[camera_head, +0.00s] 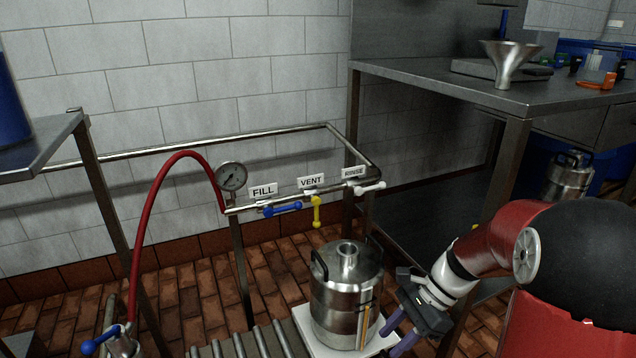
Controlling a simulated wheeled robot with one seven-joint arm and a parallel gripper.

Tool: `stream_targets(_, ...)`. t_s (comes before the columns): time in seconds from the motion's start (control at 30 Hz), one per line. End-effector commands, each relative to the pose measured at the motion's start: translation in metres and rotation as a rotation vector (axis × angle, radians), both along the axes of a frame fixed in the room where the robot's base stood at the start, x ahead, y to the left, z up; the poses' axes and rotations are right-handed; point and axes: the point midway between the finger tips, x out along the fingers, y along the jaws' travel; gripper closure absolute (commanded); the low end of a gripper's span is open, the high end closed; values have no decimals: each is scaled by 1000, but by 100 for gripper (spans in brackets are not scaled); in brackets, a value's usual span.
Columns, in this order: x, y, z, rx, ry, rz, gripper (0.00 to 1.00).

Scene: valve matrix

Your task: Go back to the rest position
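My gripper (392,340) is at the lower right of the head view, beside the right side of a steel keg (345,290). Its two purple fingers are apart, with nothing visible between them; whether they touch the keg is unclear. Behind the keg, a pipe rail carries three valves. The blue FILL handle (283,209) lies roughly along the rail. The yellow VENT handle (317,212) points down. The white RINSE handle (369,188) lies roughly along the rail. My gripper is apart from all three handles.
The keg stands on a white plate (305,322) beside a roller conveyor (250,344). A red hose (146,220) arches from the gauge (231,177) to a blue-handled fitting (104,340). A steel table (432,85) with a funnel (508,62) stands at right, behind my arm.

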Motion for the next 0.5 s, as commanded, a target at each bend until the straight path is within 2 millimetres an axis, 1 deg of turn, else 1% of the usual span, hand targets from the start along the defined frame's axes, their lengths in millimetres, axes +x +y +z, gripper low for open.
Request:
stream_targets(0.03,-10,4,24,-53,-84,82,66)
stream_targets(0.1,-24,6,46,-122,-193,200,66)
stream_targets(0.3,-63,8,102,-318,-490,539,66)
stream_targets(0.5,-101,4,149,-518,-757,871,66)
